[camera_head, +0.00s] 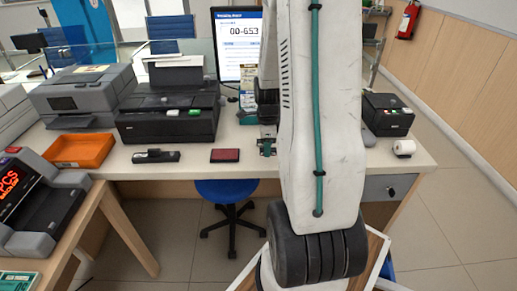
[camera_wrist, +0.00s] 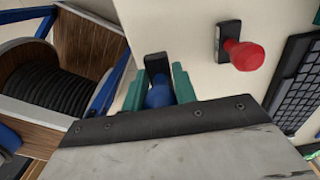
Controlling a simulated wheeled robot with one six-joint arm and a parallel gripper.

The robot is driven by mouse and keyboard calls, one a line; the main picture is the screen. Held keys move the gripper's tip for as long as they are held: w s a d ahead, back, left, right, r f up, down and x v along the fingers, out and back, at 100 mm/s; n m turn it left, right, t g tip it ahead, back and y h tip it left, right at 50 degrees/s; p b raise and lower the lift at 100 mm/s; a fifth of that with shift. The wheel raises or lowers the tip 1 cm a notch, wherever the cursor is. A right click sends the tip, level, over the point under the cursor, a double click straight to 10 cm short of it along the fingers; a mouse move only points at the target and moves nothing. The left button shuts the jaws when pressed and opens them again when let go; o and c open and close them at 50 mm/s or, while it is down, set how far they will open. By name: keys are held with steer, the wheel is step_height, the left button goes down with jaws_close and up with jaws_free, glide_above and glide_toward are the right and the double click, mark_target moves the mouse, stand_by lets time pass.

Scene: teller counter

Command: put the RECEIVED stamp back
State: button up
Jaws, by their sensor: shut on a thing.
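My gripper (camera_wrist: 160,84) has teal fingers shut on a stamp with a blue handle (camera_wrist: 160,96) and a black base. The stamp's base points away from my gripper toward the pale counter; I cannot tell whether it touches. A second stamp with a red knob (camera_wrist: 243,55) and a black base stands on the counter to the right, apart from my gripper. No wording shows on either stamp, so I cannot tell which is RECEIVED. In the head view my gripper (camera_head: 266,147) is at the counter's front, largely behind my arm, and the held stamp is hidden.
A red pad (camera_head: 225,155) and a black stapler-like item (camera_head: 155,156) lie left of my gripper. Behind them stand a black printer (camera_head: 168,118) and a monitor (camera_head: 238,40). An orange tray (camera_head: 80,150) is farther left. A keyboard (camera_wrist: 297,85) lies right of the red-knobbed stamp.

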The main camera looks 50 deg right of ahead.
mark_target(264, 159)
steer(key=shift+w+d, duration=0.25)
steer(key=shift+w, duration=0.2)
steer(key=shift+w+d+f, duration=0.1)
steer(key=shift+w+f, duration=0.05)
steer(key=shift+f, duration=0.75)
steer(key=shift+w+f, duration=0.1)
steer(key=shift+f, duration=0.8)
steer(key=shift+f, duration=0.1)
steer(key=o, duration=0.8)
